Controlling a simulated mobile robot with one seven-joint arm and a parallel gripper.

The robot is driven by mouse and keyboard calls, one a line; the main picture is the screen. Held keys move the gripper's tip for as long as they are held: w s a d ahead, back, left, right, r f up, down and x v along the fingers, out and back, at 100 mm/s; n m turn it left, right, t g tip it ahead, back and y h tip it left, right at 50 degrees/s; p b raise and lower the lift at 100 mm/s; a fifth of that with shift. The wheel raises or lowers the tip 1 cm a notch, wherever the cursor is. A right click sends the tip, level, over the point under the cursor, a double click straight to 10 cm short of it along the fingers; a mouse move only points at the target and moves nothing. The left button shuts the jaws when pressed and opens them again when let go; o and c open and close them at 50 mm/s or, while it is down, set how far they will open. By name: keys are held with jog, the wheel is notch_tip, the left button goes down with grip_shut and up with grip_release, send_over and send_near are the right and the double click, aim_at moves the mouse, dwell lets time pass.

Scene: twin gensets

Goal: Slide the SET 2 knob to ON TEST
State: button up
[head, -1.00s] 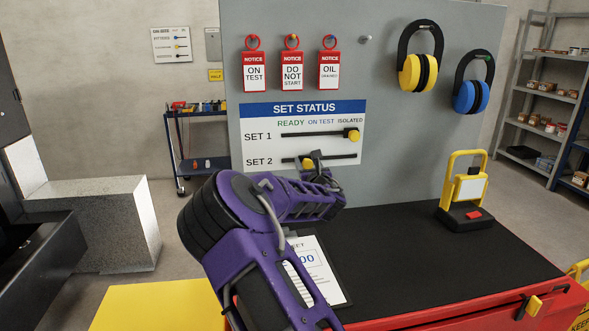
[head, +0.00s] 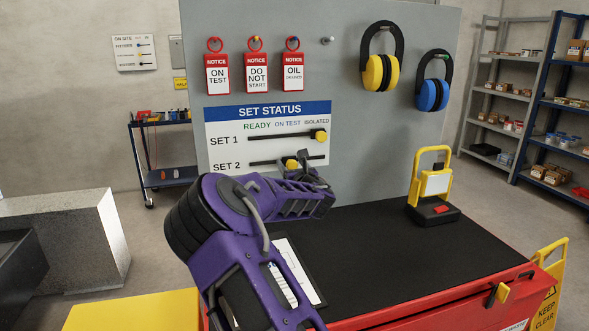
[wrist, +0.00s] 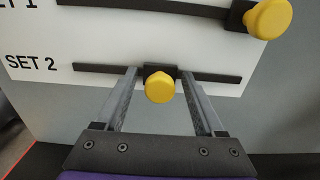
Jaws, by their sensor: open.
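The SET STATUS board (head: 268,112) hangs on the grey panel, with READY, ON TEST and ISOLATED across it. The yellow SET 2 knob (head: 291,164) is near the middle of its slot, roughly below ON TEST. In the wrist view the SET 2 knob (wrist: 159,87) stands between the two fingers of my gripper (wrist: 158,74). The fingers are open, one on each side, with a gap visible at the knob. In the head view my gripper (head: 303,161) reaches the lower board and covers part of the SET 2 slot.
The yellow SET 1 knob (head: 321,136) is at the right end of its slot. Red notice tags (head: 254,73) and ear muffs (head: 380,75) hang above. A black bench top (head: 370,240) holds a clipboard (head: 296,275) and a yellow-framed lamp (head: 432,190).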

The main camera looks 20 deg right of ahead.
jog(key=s, duration=1.7)
jog(key=shift+s, duration=0.2)
